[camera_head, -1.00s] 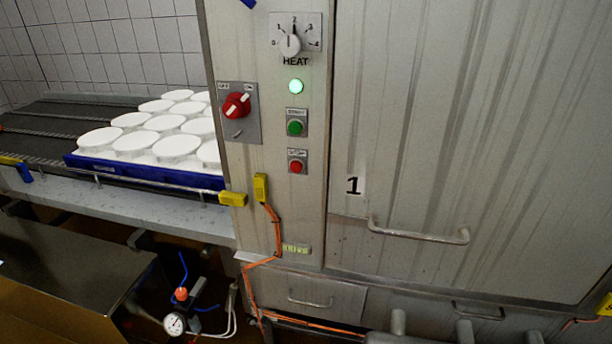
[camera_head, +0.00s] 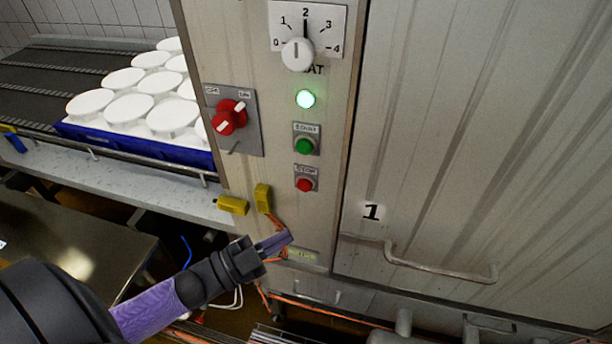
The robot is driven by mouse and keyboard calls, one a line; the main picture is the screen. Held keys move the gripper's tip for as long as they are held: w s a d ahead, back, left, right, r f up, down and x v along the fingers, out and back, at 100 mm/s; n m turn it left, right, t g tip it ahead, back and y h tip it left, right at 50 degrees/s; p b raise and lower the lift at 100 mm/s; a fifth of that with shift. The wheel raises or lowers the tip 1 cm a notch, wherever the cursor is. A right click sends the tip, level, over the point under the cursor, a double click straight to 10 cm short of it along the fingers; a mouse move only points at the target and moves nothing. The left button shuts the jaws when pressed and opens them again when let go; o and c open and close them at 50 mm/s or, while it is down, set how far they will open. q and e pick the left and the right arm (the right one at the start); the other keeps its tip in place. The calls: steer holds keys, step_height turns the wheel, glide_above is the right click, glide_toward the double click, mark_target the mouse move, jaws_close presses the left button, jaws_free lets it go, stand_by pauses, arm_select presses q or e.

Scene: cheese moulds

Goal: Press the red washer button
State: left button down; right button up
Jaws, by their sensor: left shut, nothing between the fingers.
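The red button (camera_head: 305,185) sits on a small grey plate marked STOP on the metal control panel, the lowest of the panel's buttons. Above it are a green button (camera_head: 303,146) on its own plate and a lit green lamp (camera_head: 305,99). My left gripper (camera_head: 287,238) comes in from the lower left and is shut and empty. In the picture its tips are below and slightly left of the red button, apart from it, in front of the lower panel. My right gripper is not in view.
A red rotary switch (camera_head: 229,117) and a white heat knob (camera_head: 298,54) are on the panel. Yellow blocks (camera_head: 263,198) with orange cable are at its lower left. A door handle (camera_head: 440,265) sticks out at right. White moulds (camera_head: 130,108) fill a blue tray (camera_head: 140,142) at left.

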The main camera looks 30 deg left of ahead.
arm_select(q)
steer(key=b, duration=0.5)
glide_toward(310, 188)
steer(key=shift+s+d+x, duration=0.1)
steer(key=shift+d+x, duration=0.1)
steer(key=shift+x, duration=0.75)
steer(key=shift+s+d+x, duration=0.15)
steer(key=shift+d+x, duration=0.05)
steer(key=shift+x, duration=0.75)
steer(key=shift+s+d+x, duration=0.1)
steer(key=shift+d+x, duration=0.05)
steer(key=shift+x, duration=0.8)
steer(key=shift+w, duration=0.1)
steer(key=shift+w, duration=0.3)
steer(key=shift+w+a+b, duration=0.2)
steer(key=shift+w+b, duration=0.3)
steer(key=shift+b, duration=0.15)
steer(key=shift+s+r, duration=0.1)
steer(key=shift+s+d+p, duration=0.25)
steer(key=shift+s+p, duration=0.5)
steer(key=shift+s, duration=0.05)
